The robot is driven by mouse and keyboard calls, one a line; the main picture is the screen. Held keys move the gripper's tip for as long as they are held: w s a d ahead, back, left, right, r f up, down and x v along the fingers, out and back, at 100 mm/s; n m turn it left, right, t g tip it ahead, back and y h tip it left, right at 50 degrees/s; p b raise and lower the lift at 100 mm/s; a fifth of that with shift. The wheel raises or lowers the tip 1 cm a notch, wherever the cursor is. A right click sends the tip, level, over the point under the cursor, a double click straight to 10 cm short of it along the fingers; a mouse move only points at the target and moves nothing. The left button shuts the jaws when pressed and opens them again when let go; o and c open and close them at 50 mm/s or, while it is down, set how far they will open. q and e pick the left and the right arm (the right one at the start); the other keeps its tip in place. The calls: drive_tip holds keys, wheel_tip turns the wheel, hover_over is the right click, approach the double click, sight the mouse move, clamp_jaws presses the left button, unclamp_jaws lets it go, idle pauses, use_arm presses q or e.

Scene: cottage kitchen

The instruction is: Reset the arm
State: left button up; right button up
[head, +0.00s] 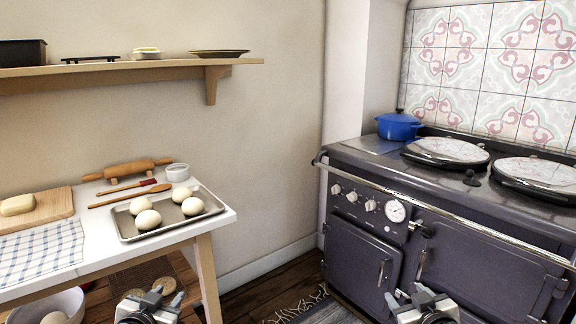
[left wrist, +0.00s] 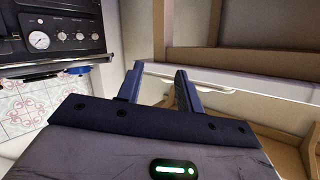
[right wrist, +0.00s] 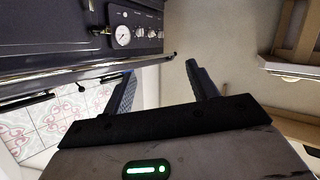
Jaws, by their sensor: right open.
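My right gripper (head: 421,300) is low at the bottom right of the head view, in front of the dark range cooker (head: 460,250). In the right wrist view its fingers (right wrist: 160,68) are spread wide and empty. Most of both arms is out of view.
The white table (head: 95,258) holds a baking tray (head: 128,235) with several dough balls, a rolling pin (head: 125,170), a small bowl (head: 177,173) and a cloth (head: 42,250). A blue pot (head: 398,126) stands on the cooker.

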use_arm(q)
drive_tip(key=s+d+f+g+h, duration=0.1)
drive_tip(key=s+d+f, duration=0.2)
drive_tip(key=s, duration=0.6)
drive_tip(key=s+d+f+g+h, duration=0.1)
drive_tip(key=s+d+f, duration=0.1)
drive_tip(key=s+d, duration=0.3)
drive_tip(key=s+d+f+g+h, duration=0.1)
drive_tip(key=s+d+f, duration=0.2)
drive_tip(key=s, duration=1)
drive_tip(key=shift+s+d+f+n+g, duration=0.35)
drive_tip(key=shift+s+d+n+g, duration=0.05)
drive_tip(key=shift+d, duration=0.3)
use_arm(e)
drive_tip(key=s+a+f+g+y, duration=0.1)
drive_tip(key=s+a+f, duration=0.2)
drive_tip(key=s, duration=0.6)
drive_tip(key=s+a+f+g+y, duration=0.1)
drive_tip(key=s+a+f, duration=0.2)
drive_tip(key=s, duration=0.6)
drive_tip(key=s+a+f+g+y, duration=0.1)
drive_tip(key=s+a+f, duration=0.1)
drive_tip(key=s+a, duration=0.4)
drive_tip(key=s, duration=0.3)
drive_tip(key=shift+s+a+f+m+g, duration=0.15)
drive_tip(key=shift+s+f+m+g, duration=0.25)
